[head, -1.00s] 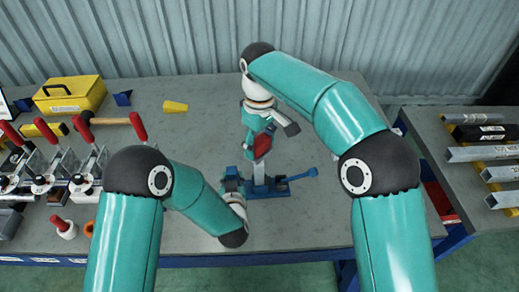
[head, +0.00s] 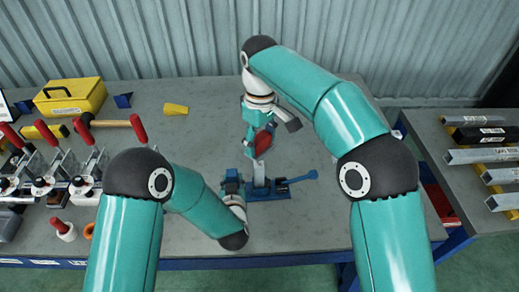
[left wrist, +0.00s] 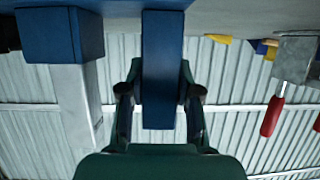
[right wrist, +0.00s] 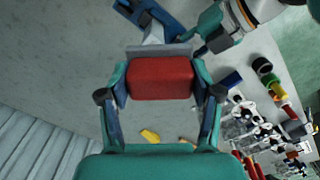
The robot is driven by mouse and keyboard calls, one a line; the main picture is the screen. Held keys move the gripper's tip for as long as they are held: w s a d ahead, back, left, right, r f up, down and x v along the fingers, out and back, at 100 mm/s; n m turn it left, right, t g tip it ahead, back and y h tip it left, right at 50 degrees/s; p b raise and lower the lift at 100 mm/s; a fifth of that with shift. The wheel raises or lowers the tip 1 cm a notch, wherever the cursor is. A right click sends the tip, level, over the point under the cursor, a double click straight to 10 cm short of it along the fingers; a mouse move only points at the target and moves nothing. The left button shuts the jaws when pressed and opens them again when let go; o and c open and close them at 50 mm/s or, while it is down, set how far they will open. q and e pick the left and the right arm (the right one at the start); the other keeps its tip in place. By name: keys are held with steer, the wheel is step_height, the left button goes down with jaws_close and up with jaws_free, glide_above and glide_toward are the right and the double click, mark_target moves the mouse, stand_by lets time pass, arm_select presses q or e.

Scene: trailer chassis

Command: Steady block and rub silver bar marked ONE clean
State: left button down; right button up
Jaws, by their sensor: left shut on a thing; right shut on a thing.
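A silver bar (head: 260,174) stands upright in a blue vise-like block (head: 270,192) on the bench. In the left wrist view the bar (left wrist: 80,105) juts from a blue jaw (left wrist: 60,35); no marking is readable. My left gripper (head: 232,181) is shut on a blue part of the block (left wrist: 163,75), beside the bar. My right gripper (head: 258,132) is shut on a red block (head: 263,143) with a grey face (right wrist: 158,51). It is at the bar's upper end; whether the grey face touches the bar I cannot tell.
A blue handle (head: 302,177) sticks out right of the block. Toggle clamps (head: 45,185), a hammer (head: 108,122), a yellow case (head: 70,96) and a yellow wedge (head: 175,108) lie left. More bars (head: 485,154) lie on the right table. The bench's back middle is clear.

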glide_above(260, 167)
steer(key=s, duration=0.1)
steer(key=shift+f, duration=2.75)
steer(key=shift+w+f, duration=0.3)
steer(key=shift+f, duration=0.35)
steer(key=shift+w+f, duration=0.25)
steer(key=shift+f, duration=0.35)
jaws_close()
steer(key=shift+s+r, duration=0.2)
steer(key=shift+r, duration=1.15)
steer(key=shift+s+r, duration=0.2)
steer(key=shift+r, duration=1.2)
steer(key=shift+s+r, duration=0.2)
steer(key=shift+r, duration=1.15)
arm_select(q)
steer(key=shift+c, duration=2.4)
jaws_free()
